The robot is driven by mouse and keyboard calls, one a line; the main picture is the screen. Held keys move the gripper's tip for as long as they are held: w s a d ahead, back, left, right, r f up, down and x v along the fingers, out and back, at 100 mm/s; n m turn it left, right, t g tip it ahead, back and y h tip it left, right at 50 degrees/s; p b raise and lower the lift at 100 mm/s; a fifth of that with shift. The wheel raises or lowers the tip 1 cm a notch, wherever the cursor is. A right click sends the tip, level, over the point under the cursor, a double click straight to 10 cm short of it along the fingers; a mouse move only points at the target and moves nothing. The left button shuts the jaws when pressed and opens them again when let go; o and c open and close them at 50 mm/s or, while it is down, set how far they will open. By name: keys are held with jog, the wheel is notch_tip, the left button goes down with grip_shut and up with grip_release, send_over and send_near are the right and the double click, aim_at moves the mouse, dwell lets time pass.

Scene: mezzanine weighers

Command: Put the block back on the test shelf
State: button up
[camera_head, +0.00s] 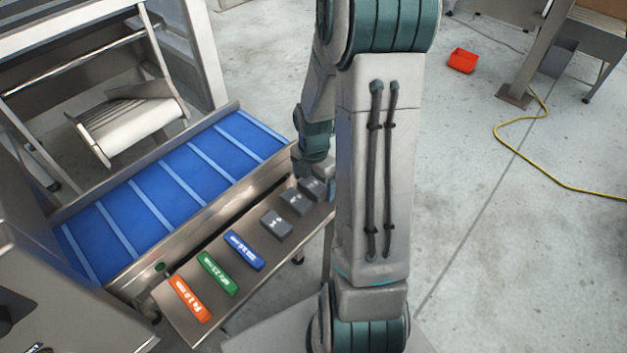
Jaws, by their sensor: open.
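The steel shelf (281,251) runs along the near side of the blue belt. On it lie an orange block (189,299), a green block (217,273) and a blue block (244,250) with white lettering. Several grey blocks (277,225) lie farther right in the same row. A bluish piece (332,188) at the far right end is mostly hidden by my arm. My gripper (304,181) is over the far end of the shelf, near the grey blocks. It is small and partly covered, and its fingers are hard to make out. I see no block held in it.
A blue cleated conveyor belt (172,193) lies behind the shelf, with a steel frame and a white roller chute (131,119) beyond. The right-hand floor is mostly clear.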

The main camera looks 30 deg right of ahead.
aim_at(314, 184)
notch_tip(314, 184, up, 12)
jog(key=p, duration=0.2)
jog(key=s+a+r+m+t, duration=0.1)
jog(key=s+a+r+m, duration=0.3)
jog(key=m, duration=0.7)
jog(key=s+a+r+m+t, duration=0.1)
jog(key=s+a+r+m, duration=0.4)
jog(key=m, duration=0.6)
jog(key=s+a, duration=0.2)
jog(key=s, duration=0.1)
jog(key=shift+s+a, duration=0.15)
jog(key=shift+a, duration=0.25)
jog(key=shift+r, duration=0.1)
